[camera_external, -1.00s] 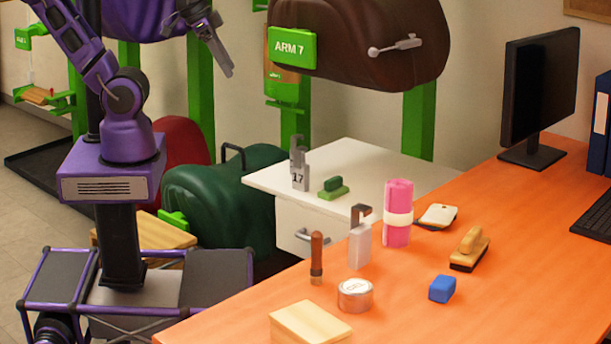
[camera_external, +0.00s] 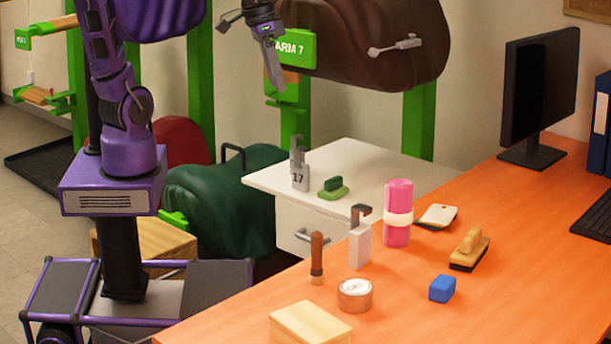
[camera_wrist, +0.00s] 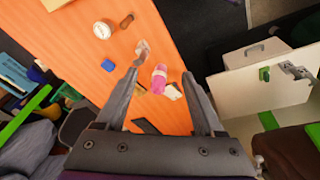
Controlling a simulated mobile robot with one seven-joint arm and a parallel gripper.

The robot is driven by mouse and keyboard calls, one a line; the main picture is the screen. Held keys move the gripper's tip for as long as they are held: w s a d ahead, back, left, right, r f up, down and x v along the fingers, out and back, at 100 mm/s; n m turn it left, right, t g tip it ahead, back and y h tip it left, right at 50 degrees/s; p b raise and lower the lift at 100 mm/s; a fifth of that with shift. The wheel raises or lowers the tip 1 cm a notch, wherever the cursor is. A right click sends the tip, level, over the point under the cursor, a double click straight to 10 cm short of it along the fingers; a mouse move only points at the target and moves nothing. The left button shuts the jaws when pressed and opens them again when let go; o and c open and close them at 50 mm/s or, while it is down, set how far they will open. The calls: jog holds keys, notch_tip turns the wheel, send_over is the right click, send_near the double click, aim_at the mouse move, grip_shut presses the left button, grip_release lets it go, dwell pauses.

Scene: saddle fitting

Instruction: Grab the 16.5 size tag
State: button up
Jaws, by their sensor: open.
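A grey hooked tag marked 17 (camera_external: 299,178) stands on the white cabinet (camera_external: 375,165); it also shows at the right of the wrist view (camera_wrist: 295,70). A paler hooked tag (camera_external: 359,247) stands upright on the orange desk, left of a pink roll; no number is readable on it. It shows pale near the left finger in the wrist view (camera_wrist: 142,50). No tag reading 16.5 can be made out. My gripper (camera_external: 275,84) is open and empty, high in front of the ARM 7 sign, apart from both tags. Its spread fingers show in the wrist view (camera_wrist: 160,76).
The pink roll (camera_external: 398,212), a wooden-handled tool (camera_external: 317,258), a round tin (camera_external: 355,294), a blue block (camera_external: 442,289) and a brush (camera_external: 469,249) stand around the desk tag. A green brush (camera_external: 333,188) sits beside the 17 tag. The brown saddle form (camera_external: 375,45) hangs behind my gripper.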

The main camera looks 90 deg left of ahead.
jog(key=w+d+r+g+h+b, duration=0.1)
jog(key=w+d+r+g+h, duration=0.15)
jog(key=w+d+h, duration=0.35)
jog(key=w+a+f+n+t+h, duration=0.2)
jog(key=a+f+n+t+h, duration=0.3)
jog(key=a+f+n+h, duration=0.6)
jog(key=n+t+y+p, duration=0.1)
jog(key=n+t+y, duration=0.55)
jog(key=n, duration=0.75)
send_near(357, 207)
jog(key=shift+t+h, duration=0.55)
jog(key=shift+t, duration=0.25)
jog(key=w+d+f, duration=0.2)
jog(key=w+d, duration=0.1)
jog(key=shift+w+d+f, duration=0.15)
jog(key=shift+w+d, duration=0.05)
jog(key=shift+d, duration=0.1)
jog(key=shift+w+a+x, duration=0.15)
jog(key=shift+x, duration=1.4)
jog(key=shift+w+a+x, duration=0.1)
jog(key=shift+a+x, duration=0.05)
jog(key=shift+x, duration=1.4)
grip_shut()
